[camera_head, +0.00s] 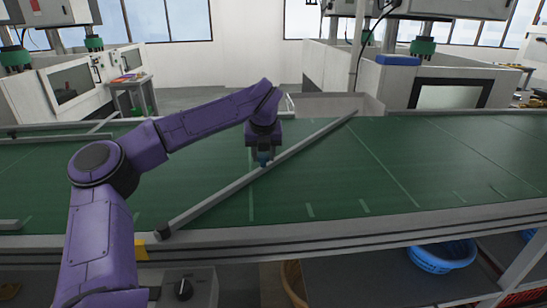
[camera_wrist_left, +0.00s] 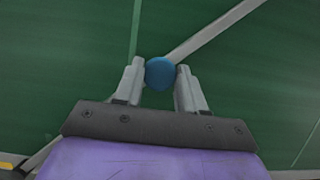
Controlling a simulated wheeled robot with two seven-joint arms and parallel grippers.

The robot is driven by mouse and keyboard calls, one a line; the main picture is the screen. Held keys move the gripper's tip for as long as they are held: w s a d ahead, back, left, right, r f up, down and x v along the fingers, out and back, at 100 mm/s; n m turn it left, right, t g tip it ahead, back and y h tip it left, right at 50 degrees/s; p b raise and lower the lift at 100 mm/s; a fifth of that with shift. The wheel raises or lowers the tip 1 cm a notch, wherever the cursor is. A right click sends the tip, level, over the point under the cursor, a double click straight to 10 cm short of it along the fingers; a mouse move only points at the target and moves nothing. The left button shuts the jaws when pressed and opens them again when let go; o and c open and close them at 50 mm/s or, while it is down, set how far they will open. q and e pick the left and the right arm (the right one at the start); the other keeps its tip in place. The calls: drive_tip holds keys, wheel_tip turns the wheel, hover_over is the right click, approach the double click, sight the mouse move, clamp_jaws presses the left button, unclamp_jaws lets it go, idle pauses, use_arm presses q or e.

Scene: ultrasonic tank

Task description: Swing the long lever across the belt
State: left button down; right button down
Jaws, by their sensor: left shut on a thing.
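The long lever (camera_head: 215,196) is a grey bar lying diagonally across the green belt (camera_head: 430,160). Its near left end sits at a dark pivot on the belt's front rail, and its far end reaches the back edge. It also shows in the left wrist view (camera_wrist_left: 215,30). A blue round knob (camera_wrist_left: 160,72) stands on the lever around its middle. My left gripper (camera_head: 263,160) is over the lever, shut on the blue knob, with one finger on each side of it in the left wrist view (camera_wrist_left: 160,85). My right gripper is not in view.
A white box-like chute (camera_head: 335,104) stands at the back edge, by the lever's far end. The front rail (camera_head: 350,232) runs along the near side, with a control box and dark dial (camera_head: 183,288) below. A blue basket (camera_head: 441,257) sits under the belt at right. The belt is otherwise clear.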

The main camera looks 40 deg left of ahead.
use_arm(q)
drive_tip(key=shift+a+r, duration=0.15)
drive_tip(key=shift+a, duration=0.1)
drive_tip(key=shift+w+a, duration=0.1)
drive_tip(key=c, duration=1)
unclamp_jaws()
drive_tip(key=o, duration=0.3)
drive_tip(key=shift+a, duration=0.2)
drive_tip(key=shift+d+r, duration=0.2)
drive_tip(key=shift+d, duration=0.1)
drive_tip(key=v, duration=1)
drive_tip(key=shift+a+b, duration=0.2)
drive_tip(key=shift+b, duration=0.15)
